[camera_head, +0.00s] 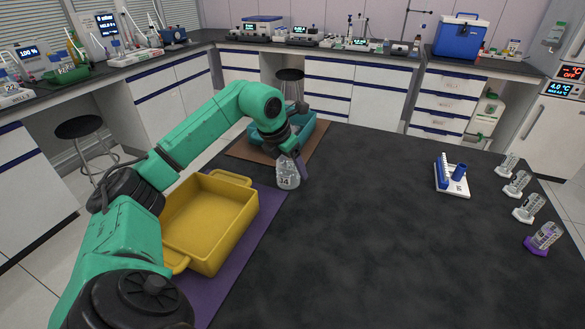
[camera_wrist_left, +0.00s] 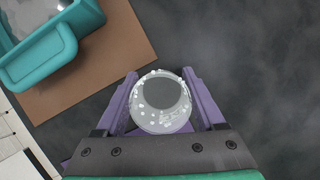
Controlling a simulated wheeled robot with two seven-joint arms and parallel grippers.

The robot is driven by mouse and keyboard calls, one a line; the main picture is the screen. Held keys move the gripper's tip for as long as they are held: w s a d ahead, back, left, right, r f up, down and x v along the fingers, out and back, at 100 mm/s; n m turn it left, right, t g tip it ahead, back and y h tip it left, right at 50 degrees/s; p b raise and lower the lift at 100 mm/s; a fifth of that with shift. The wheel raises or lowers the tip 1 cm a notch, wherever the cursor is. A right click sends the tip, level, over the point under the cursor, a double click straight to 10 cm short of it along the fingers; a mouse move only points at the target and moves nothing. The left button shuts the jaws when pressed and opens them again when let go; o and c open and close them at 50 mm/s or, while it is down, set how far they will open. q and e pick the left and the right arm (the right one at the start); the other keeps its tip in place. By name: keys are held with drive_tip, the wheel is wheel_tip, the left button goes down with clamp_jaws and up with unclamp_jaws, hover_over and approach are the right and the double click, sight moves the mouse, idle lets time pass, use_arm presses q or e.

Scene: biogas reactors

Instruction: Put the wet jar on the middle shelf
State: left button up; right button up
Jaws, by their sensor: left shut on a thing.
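A clear jar (camera_head: 288,174) with white drops on it and a dark number label is in my left gripper (camera_head: 291,166). In the left wrist view the jar (camera_wrist_left: 161,101) stands between the two purple fingers of the left gripper (camera_wrist_left: 162,98), seen from above, with droplets around its rim. The gripper is shut on it over the black table (camera_head: 370,240), right of the yellow tub. I cannot tell whether the jar touches the table. No middle shelf can be made out. My right gripper is not in view.
A yellow tub (camera_head: 249,211) on a purple mat (camera_head: 225,286) is at the left. A teal tub (camera_head: 305,133) on a brown mat (camera_head: 240,149) is behind the jar. The table's middle is clear.

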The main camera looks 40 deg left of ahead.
use_arm(q)
drive_tip(key=shift+f, duration=0.1)
drive_tip(key=o, duration=1.4)
